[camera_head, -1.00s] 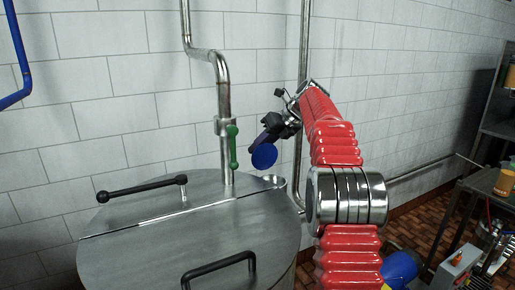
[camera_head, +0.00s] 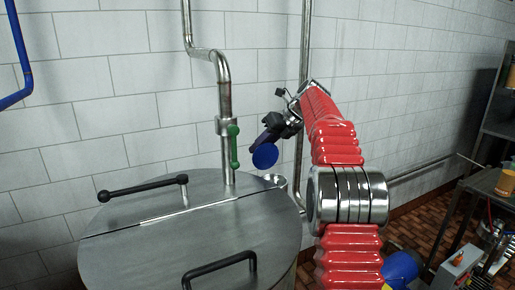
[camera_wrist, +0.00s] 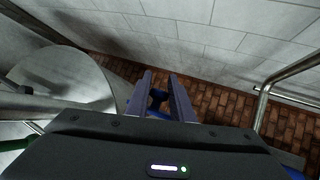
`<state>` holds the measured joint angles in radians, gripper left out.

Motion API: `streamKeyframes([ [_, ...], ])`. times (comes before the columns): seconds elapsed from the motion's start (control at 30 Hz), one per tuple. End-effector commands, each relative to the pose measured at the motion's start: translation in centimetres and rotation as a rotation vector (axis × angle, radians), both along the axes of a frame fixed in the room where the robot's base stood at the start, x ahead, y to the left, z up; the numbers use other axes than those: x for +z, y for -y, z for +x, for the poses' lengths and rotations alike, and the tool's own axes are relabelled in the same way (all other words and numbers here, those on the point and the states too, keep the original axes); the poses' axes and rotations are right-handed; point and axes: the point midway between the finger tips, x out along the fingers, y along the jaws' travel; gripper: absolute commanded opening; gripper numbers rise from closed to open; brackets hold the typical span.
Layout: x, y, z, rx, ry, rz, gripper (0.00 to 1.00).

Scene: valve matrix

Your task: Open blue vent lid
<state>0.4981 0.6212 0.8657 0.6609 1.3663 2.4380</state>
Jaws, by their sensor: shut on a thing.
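The blue vent lid (camera_head: 265,156) is a round disc, tilted with its flat face toward my body camera. It is above a short silver vent mouth (camera_head: 275,181) at the right rear of the steel tank, with a gap between them. My gripper (camera_head: 274,126) is at the lid's upper edge and shut on it. In the wrist view, the two dark fingers of my gripper (camera_wrist: 159,88) point ahead, with a little blue of the lid (camera_wrist: 155,112) low between them. Most of the lid is hidden there. I cannot tell whether a hinge joins it to the vent.
A steel tank (camera_head: 240,232) with black handles is in front. A vertical pipe with a green valve handle (camera_head: 233,147) stands just left of the lid. Another pipe (camera_head: 299,160) runs close behind my gripper. A tiled wall is behind, and a dark table (camera_head: 490,183) stands right.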

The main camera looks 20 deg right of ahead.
Motion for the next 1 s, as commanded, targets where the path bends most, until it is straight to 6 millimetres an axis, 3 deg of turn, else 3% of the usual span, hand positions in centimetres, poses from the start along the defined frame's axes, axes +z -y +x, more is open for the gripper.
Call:
streamKeyframes([
  [0.03,-1.49,0.37,-0.09,-0.002,-0.024,0.002,0.00],
  [0.47,-1.49,0.50,-0.11,-0.004,-0.024,0.002,0.00],
  [0.5,-1.50,0.51,-0.10,-0.004,-0.024,0.002,0.23],
  [0.73,-1.24,0.47,-0.09,-0.005,-0.019,0.001,0.38],
  [1.0,-0.79,0.40,-0.11,-0.004,-0.014,0.001,0.38],
])
